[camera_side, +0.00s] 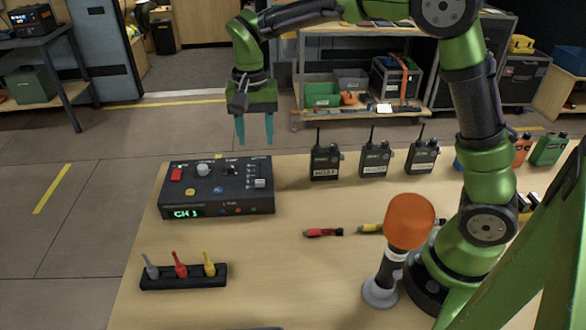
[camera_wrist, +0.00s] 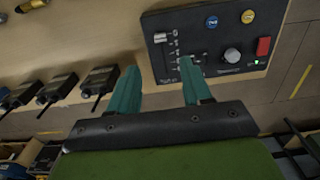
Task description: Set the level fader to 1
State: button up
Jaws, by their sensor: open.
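The black control box (camera_side: 217,188) stands on the table's left part. Its level fader (camera_side: 259,183) has a pale cap near the front end of a slot on the box's right side. In the wrist view the fader cap (camera_wrist: 160,37) sits at the top of a scale whose numbers are too small to read surely. My gripper (camera_side: 255,138) is open and empty, pointing down above the back right of the box. In the wrist view my gripper (camera_wrist: 160,66) has its fingers apart, with the right finger overlapping the panel; no contact shows.
The box also carries a red switch (camera_side: 177,174), a grey knob (camera_side: 203,170) and yellow and blue buttons; its display reads CH 1. Several radios (camera_side: 374,160) stand to its right. A rack with three coloured plugs (camera_side: 184,277) lies in front. The table between is mostly clear.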

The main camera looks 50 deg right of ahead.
aim_at(260, 180)
notch_tip(260, 180, down, 12)
jog(key=shift+r, duration=0.1)
jog(key=shift+c, duration=0.2)
grip_shut()
dwell(0.4)
